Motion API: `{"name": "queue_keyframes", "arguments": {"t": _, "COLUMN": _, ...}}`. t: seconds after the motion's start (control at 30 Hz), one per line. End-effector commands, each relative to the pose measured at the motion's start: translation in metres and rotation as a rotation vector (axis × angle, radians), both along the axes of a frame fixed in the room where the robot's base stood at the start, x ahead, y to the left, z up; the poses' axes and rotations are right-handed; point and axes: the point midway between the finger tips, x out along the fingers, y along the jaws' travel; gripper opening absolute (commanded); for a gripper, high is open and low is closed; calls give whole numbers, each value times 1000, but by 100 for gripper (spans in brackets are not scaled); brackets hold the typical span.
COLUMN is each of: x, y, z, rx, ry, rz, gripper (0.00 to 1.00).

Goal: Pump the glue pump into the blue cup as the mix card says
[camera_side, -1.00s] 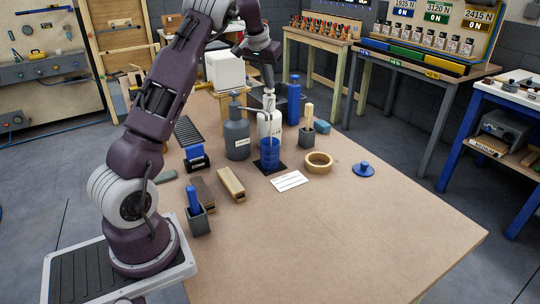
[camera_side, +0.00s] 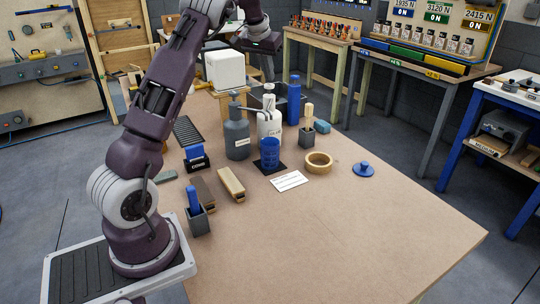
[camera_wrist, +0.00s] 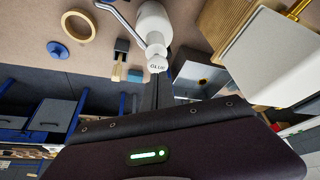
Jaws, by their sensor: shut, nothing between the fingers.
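The blue cup (camera_side: 269,153) stands upright on a dark square in the side view; its contents cannot be made out. The white glue pump bottle (camera_side: 270,124) stands just behind it. In the wrist view, its cap (camera_wrist: 157,66) reads GLUE and its bent metal spout (camera_wrist: 115,12) reaches to the upper left. The white mix card (camera_side: 289,181) lies flat in front of the cup, its writing too small to read. My gripper (camera_side: 262,43) is shut and empty, above and apart from the pump. Its fingertips are hard to make out.
A grey pump bottle (camera_side: 237,138) stands left of the glue pump, a tall blue bottle (camera_side: 294,102) behind right. A brush holder (camera_side: 306,137), tape ring (camera_side: 319,162) and blue lid (camera_side: 363,169) are to the right. A white block (camera_side: 225,70) stands behind. The table's front right is clear.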

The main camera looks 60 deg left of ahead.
Motion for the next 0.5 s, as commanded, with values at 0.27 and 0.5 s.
{"name": "queue_keyframes", "arguments": {"t": 0.27, "x": 0, "y": 1, "z": 8, "rx": 2, "ry": -3, "rz": 0, "gripper": 0}}
{"name": "queue_keyframes", "arguments": {"t": 0.5, "x": 0, "y": 1, "z": 39, "rx": 3, "ry": -3, "rz": 0, "gripper": 0}}
